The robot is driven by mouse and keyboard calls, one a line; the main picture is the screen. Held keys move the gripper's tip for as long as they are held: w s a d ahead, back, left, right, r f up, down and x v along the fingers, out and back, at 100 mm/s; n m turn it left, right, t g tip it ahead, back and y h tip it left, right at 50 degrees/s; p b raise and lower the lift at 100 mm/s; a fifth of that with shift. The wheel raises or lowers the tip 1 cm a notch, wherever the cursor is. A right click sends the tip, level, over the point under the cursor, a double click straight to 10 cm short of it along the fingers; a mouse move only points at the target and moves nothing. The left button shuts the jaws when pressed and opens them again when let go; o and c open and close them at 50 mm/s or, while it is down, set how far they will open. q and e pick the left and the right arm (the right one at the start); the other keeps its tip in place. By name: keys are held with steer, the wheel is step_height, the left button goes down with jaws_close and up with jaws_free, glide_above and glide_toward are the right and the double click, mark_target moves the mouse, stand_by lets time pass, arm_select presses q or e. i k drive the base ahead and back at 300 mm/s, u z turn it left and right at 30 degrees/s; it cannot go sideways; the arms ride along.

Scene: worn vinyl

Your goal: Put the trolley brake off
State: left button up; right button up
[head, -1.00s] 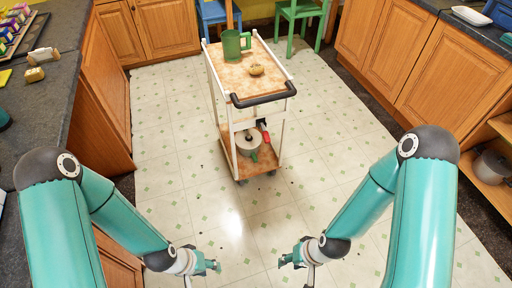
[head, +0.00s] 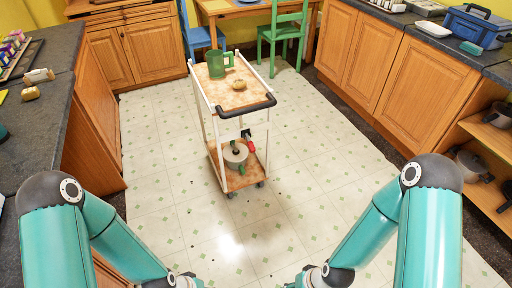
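The trolley (head: 201,98) stands upright on the floor ahead, with a white frame, two wood-patterned shelves and a black push handle (head: 246,106) facing me. A small red part (head: 249,146) with a black piece above it shows at the trolley's right side, below the handle; I cannot tell whether it is the brake or how it is set. Dark castors (head: 231,195) show at the bottom. My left gripper (head: 192,281) and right gripper (head: 298,281) are at the bottom edge, mostly cut off, well short of the trolley. Their fingers cannot be made out.
A green mug (head: 216,65) and a potato-like item (head: 239,85) are on the top shelf; a lidded pot (head: 235,155) is on the lower one. Counters flank both sides. A table (head: 240,10) and green chair (head: 284,32) stand behind. The floor before the trolley is clear.

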mark_target(251, 145)
steer(key=i, duration=0.9)
steer(key=u, duration=0.05)
